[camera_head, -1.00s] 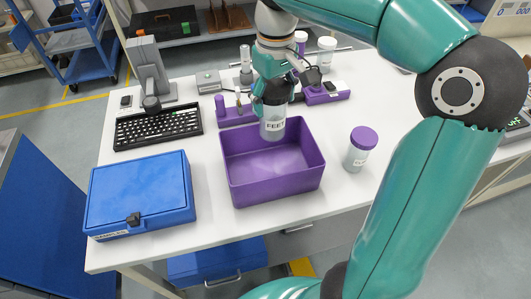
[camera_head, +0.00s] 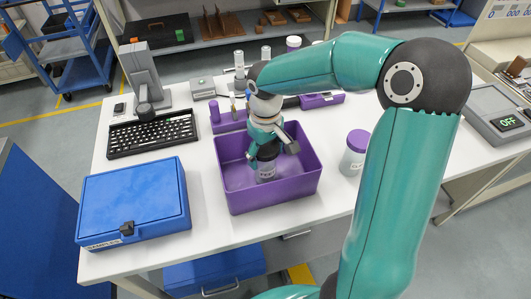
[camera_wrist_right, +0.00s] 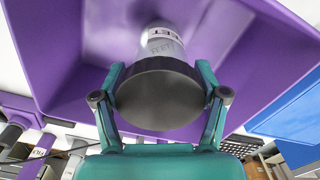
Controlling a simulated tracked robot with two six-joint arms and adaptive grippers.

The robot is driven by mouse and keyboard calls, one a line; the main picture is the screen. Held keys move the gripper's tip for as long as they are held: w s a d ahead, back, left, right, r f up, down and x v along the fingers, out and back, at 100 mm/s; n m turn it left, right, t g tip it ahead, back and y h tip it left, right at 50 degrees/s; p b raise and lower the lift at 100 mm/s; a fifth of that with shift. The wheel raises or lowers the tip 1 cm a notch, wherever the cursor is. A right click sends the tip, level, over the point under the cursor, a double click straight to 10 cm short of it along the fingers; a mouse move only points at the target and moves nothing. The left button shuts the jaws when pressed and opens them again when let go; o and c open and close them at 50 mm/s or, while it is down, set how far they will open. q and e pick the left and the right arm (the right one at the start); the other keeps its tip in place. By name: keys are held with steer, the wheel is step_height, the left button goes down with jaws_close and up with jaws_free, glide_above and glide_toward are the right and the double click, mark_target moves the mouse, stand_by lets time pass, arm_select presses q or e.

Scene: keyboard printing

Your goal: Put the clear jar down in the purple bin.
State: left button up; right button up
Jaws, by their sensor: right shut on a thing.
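The clear jar (camera_head: 266,172) has a dark lid and a printed label. It is upright inside the purple bin (camera_head: 288,192), below the rim. My right gripper (camera_head: 267,151) points down and is shut on the jar's dark lid. The wrist view shows the lid (camera_wrist_right: 158,95) between the two fingers, with the jar's labelled body (camera_wrist_right: 162,42) beyond it against the purple floor. I cannot tell for certain whether the jar's base touches the bin floor. My left gripper is not in view.
A purple-lidded jar (camera_head: 355,153) stands right of the bin. A blue case (camera_head: 130,200) lies to the left, with a black keyboard (camera_head: 152,132) behind it. A purple rack (camera_head: 229,121) and small items stand behind the bin. No other object shows inside the bin.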

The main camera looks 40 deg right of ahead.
steer(key=shift+f, duration=0.2)
steer(key=o, duration=1.3)
steer(key=shift+r, duration=0.1)
steer(key=shift+r, duration=0.15)
step_height(320, 180, up, 12)
steer(key=shift+f+p, duration=0.1)
steer(key=shift+p, duration=0.25)
